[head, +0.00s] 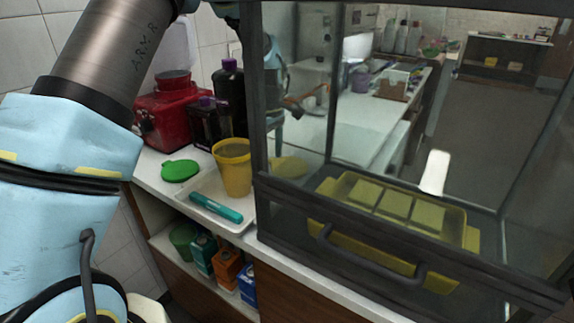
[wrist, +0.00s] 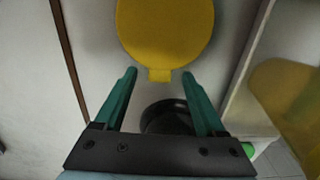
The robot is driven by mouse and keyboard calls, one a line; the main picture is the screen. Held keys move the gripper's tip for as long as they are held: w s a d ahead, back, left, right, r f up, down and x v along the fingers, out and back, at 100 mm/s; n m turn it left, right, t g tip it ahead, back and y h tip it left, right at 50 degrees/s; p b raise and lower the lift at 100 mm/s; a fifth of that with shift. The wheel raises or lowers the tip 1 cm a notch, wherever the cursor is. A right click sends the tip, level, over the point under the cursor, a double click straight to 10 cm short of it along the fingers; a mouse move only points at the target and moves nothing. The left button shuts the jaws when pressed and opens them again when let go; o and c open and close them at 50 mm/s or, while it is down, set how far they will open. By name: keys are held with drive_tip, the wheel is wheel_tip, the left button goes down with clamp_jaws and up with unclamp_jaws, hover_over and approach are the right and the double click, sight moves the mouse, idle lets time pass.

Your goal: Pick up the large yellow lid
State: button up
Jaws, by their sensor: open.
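The large yellow lid (wrist: 165,30) lies flat at the top of the wrist view, round with a small square tab toward me. In the head view, a yellow shape (head: 289,167) behind the glass, right of the yellow cup (head: 233,170), looks like the same lid. My gripper (wrist: 160,74) is open, its two green fingers spread either side of the tab. Whether the fingers are at the lid's height or above it, I cannot tell. Nothing is held. The fingertips are not clear in the head view.
A glass-walled case (head: 350,240) holds a yellow tray (head: 455,225) on the right. A white tray (head: 243,224) with a teal marker (head: 216,208), a green lid (head: 181,171) and a red appliance (head: 165,115) are on the counter. A dark round thing (wrist: 168,117) shows between my fingers.

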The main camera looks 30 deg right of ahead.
drive_tip(key=shift+c, duration=0.4)
clamp_jaws()
